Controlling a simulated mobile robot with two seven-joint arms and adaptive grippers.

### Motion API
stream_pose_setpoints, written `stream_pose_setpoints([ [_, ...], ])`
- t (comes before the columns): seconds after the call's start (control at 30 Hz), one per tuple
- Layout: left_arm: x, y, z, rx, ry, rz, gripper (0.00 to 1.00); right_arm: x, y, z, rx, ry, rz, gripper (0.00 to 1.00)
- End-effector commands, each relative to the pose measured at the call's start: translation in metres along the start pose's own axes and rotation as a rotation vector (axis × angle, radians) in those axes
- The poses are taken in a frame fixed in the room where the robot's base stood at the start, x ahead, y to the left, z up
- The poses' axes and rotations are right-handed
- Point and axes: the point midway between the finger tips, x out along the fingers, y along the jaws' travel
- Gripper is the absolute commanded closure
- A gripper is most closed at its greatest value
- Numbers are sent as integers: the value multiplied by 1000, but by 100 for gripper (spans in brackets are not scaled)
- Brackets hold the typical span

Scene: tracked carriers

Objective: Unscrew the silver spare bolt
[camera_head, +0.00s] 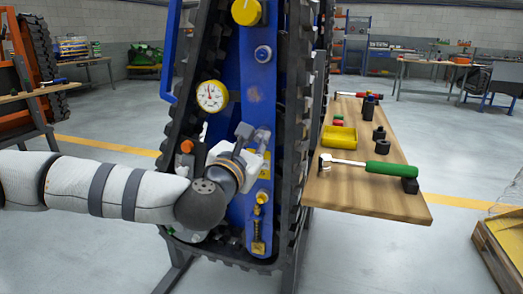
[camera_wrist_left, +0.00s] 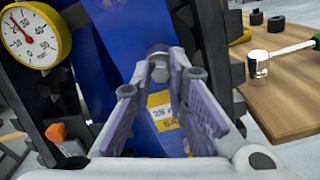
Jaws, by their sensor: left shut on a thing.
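The silver spare bolt (camera_wrist_left: 158,65) sticks out of the blue panel of the tracked carrier (camera_head: 258,90), just above a yellow label reading 25 (camera_wrist_left: 163,108). My left gripper (camera_head: 256,146) reaches the panel from the left. In the left wrist view my left gripper (camera_wrist_left: 160,82) has one finger on each side of the bolt and is shut on it. The exact contact is hard to see there. In the head view the gripper largely hides the bolt. My right gripper is in neither view.
A pressure gauge (camera_head: 212,96) sits upper left of the gripper, with an orange cap (camera_head: 187,146) below it. A yellow knob (camera_head: 247,11) and a blue button (camera_head: 263,54) are above.

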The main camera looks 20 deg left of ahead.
Motion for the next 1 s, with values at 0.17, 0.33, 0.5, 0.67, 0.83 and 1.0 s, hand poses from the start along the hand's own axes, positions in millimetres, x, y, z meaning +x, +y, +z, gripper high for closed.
stream_pose_setpoints([
  [0.17,0,-1,-2,-152,4,-2,100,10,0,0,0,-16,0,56],
  [0.33,0,-1,0,-149,3,-3,100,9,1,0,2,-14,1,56],
  [0.5,2,-6,-16,-669,11,-2,100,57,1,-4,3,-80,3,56],
  [0.67,0,-3,-6,-987,6,-2,100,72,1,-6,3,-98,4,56],
  [0.83,0,-1,0,-1000,3,-2,100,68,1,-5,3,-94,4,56],
  [1.0,2,-6,-12,-1230,10,-3,100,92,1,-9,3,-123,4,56],
])
